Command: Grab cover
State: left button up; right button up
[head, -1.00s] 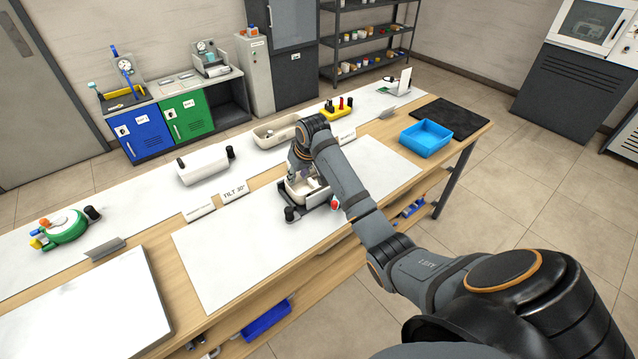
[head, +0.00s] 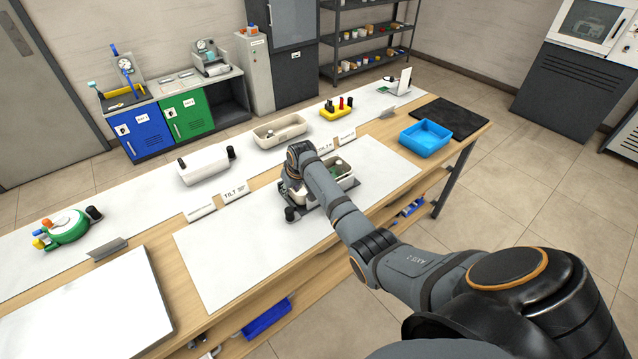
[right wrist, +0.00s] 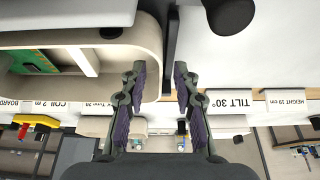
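My right gripper (right wrist: 158,72) is open and empty in the right wrist view, its two dark fingers spread next to a rounded beige housing (right wrist: 148,45). A green board (right wrist: 32,62) lies inside that housing. In the head view the housing (head: 347,183) sits on a dark fixture on the white mat; my arm hides part of it, and the fingertips are hidden. A shallow beige shell (head: 280,131) lies behind, beyond the signs. A long white case (head: 205,165) lies to its left. I cannot tell which of these is the cover. My left gripper is not in view.
Small signs (head: 235,190) stand between the work mat (head: 225,262) and the rear strip. A yellow holder (head: 336,113) with coloured handles stands at the back, and a blue tray (head: 426,137) at the right. The front left of the mat is clear.

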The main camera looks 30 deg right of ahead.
grip_shut()
jog(key=shift+r, duration=0.15)
